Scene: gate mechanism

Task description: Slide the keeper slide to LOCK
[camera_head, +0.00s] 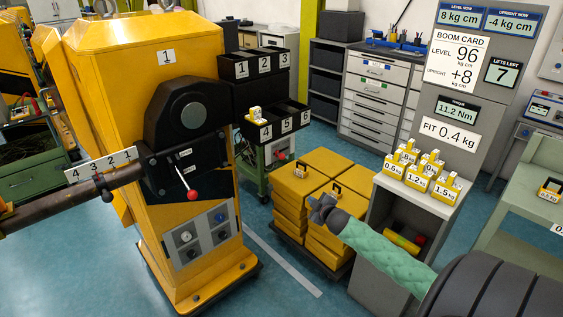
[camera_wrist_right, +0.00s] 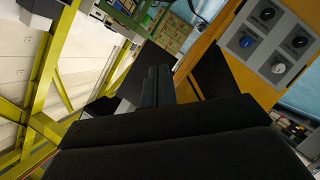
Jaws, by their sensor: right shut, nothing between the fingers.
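The yellow gate machine (camera_head: 115,70) stands at the left. Its black mechanism block (camera_head: 178,160) carries small labels too small to read, and a thin lever with a red knob (camera_head: 193,195) hangs from it. I cannot tell which part is the keeper slide or where it is set. My right gripper (camera_head: 318,207) is shut and empty, well to the right of the block and in front of the yellow stacks. Its closed fingers also show in the right wrist view (camera_wrist_right: 158,85). My left gripper is not in view.
A dark boom (camera_head: 60,204) juts left from the block. A panel of dials (camera_head: 203,237) sits below it and also shows in the right wrist view (camera_wrist_right: 270,40). Yellow stacks (camera_head: 325,168) and a grey weight stand (camera_head: 440,192) are at the right. Floor between machine and stacks is clear.

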